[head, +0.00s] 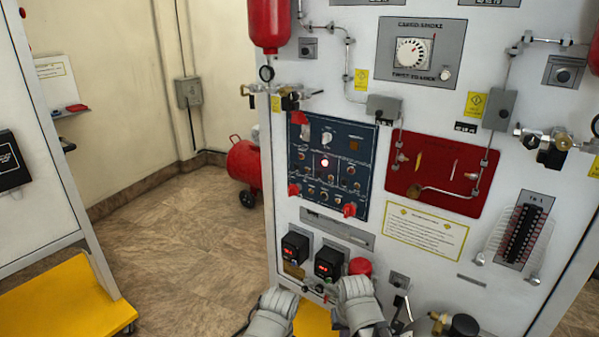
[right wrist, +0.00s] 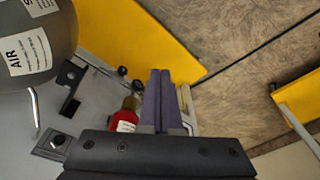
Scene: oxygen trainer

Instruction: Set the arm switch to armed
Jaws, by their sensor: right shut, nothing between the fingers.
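My right gripper (right wrist: 158,100) is shut and empty in the right wrist view, its dark fingers pressed together. In the head view my right arm (head: 357,303) reaches to the lower front of the white trainer panel (head: 430,285). A small strip of controls (head: 318,291) shows just left of it, partly hidden. I cannot read its labels or tell which control is the arm switch, or its position. Small black knobs (right wrist: 122,70) sit left of my fingers in the right wrist view. My left arm (head: 270,315) is at the bottom of the head view; its finger state is not clear.
Two black boxes with red displays (head: 329,263) and a red cap (head: 360,267) sit above my right arm. A red and brass fitting (right wrist: 125,118) is close left of my fingers. A grey AIR cylinder (right wrist: 35,45) stands farther left. Open floor (head: 185,250) lies left of the panel.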

